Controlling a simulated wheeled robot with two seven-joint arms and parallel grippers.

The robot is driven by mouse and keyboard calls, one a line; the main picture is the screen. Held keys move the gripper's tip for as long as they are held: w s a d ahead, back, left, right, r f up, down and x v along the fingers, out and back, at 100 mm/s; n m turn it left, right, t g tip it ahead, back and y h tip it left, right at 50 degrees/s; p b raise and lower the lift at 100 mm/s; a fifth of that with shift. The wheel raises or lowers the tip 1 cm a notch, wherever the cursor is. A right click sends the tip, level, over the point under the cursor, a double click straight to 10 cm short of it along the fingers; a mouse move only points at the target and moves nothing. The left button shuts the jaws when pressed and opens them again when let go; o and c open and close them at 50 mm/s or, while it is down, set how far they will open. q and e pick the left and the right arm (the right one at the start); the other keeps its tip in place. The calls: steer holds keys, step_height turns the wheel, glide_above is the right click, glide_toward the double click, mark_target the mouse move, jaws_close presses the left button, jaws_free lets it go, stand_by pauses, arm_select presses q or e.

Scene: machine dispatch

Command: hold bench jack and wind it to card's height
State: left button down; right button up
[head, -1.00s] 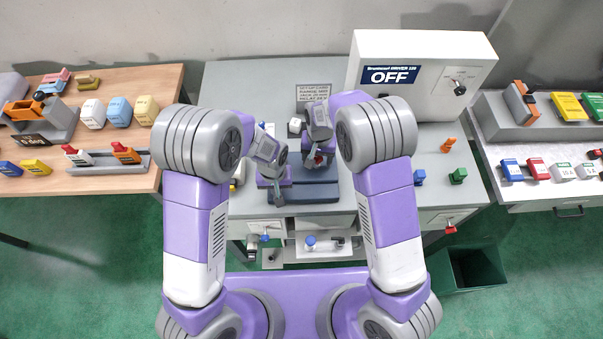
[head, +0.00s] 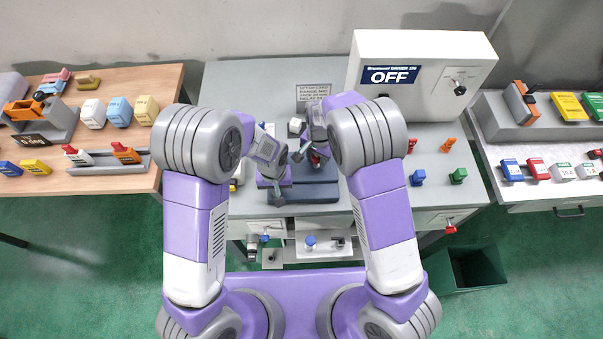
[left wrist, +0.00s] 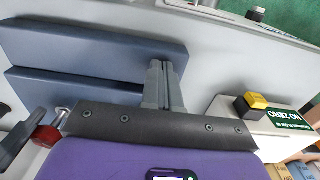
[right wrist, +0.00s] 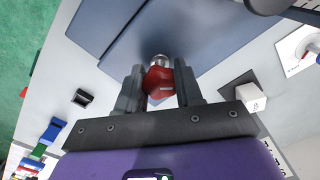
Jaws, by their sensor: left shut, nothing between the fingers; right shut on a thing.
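The bench jack, a red faceted body with a silver screw end, is between my right gripper's fingers in the right wrist view (right wrist: 160,84). My right gripper (head: 316,156) is shut on it, with one finger on each side. The jack is over or on the dark blue stepped plate (head: 318,190); contact below is hidden. The jack also shows at the left of the left wrist view (left wrist: 45,136), apart from the left fingers. My left gripper (left wrist: 165,84) is shut and empty above the blue plate. The setup card (head: 313,93) stands behind, its text too small to read surely.
A white cabinet (head: 425,75) reading OFF stands at the back right. Blue, green and orange small pieces (head: 458,175) sit on the right of the bench. A white cube (right wrist: 252,98) is near the right gripper. A yellow-topped button (left wrist: 255,101) is beside the left gripper.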

stand_by(0.3)
steer(key=m, duration=0.5)
steer(key=shift+m, duration=1)
steer(key=m, duration=0.3)
steer(key=shift+m, duration=0.3)
steer(key=shift+m, duration=1.1)
steer(key=m, duration=0.2)
steer(key=shift+m, duration=0.3)
